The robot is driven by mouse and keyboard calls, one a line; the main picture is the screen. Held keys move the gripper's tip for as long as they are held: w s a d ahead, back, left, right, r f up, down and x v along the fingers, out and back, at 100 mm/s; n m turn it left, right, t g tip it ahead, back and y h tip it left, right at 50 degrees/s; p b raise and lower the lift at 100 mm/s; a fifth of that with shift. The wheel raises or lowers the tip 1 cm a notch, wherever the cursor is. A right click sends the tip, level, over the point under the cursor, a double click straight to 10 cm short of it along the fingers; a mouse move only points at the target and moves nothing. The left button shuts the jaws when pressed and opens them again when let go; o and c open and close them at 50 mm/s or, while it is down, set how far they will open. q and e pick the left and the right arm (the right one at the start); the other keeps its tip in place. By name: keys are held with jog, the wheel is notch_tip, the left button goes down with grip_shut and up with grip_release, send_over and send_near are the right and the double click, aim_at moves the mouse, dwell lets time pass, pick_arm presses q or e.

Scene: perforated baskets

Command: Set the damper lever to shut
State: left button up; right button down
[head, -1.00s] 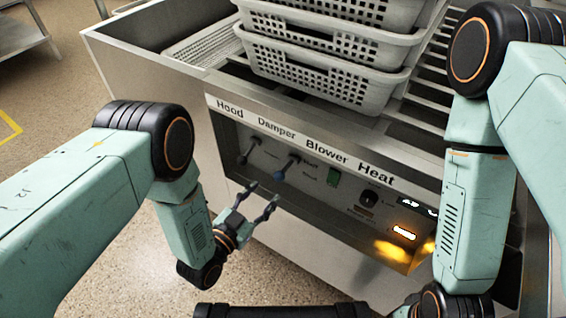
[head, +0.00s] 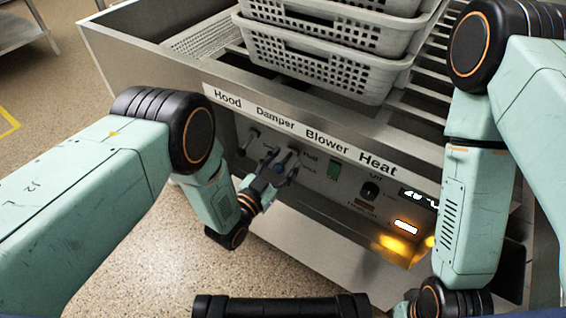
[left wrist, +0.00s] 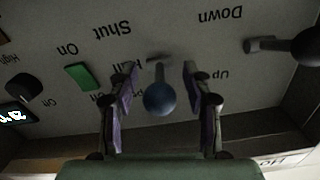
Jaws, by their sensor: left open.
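The damper lever (head: 279,168) has a blue ball knob and sits on the front panel under the word Damper. In the left wrist view its blue knob (left wrist: 160,98) is between the two fingers, with a gap on each side. My left gripper (head: 280,165) is open around the knob. The left wrist view also shows the open left gripper (left wrist: 159,92), with the panel words upside down. The word Shut is readable there; another label is partly hidden by a finger. My right gripper is out of view; only the right arm shows.
A dark-knobbed hood lever (head: 249,140) is left of the damper lever. A green blower switch (head: 334,169) and a black heat dial (head: 370,190) are to its right. Perforated grey baskets (head: 322,70) are stacked above on the machine. Floor is clear at lower left.

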pick_arm(q)
grip_shut()
dwell(0.4)
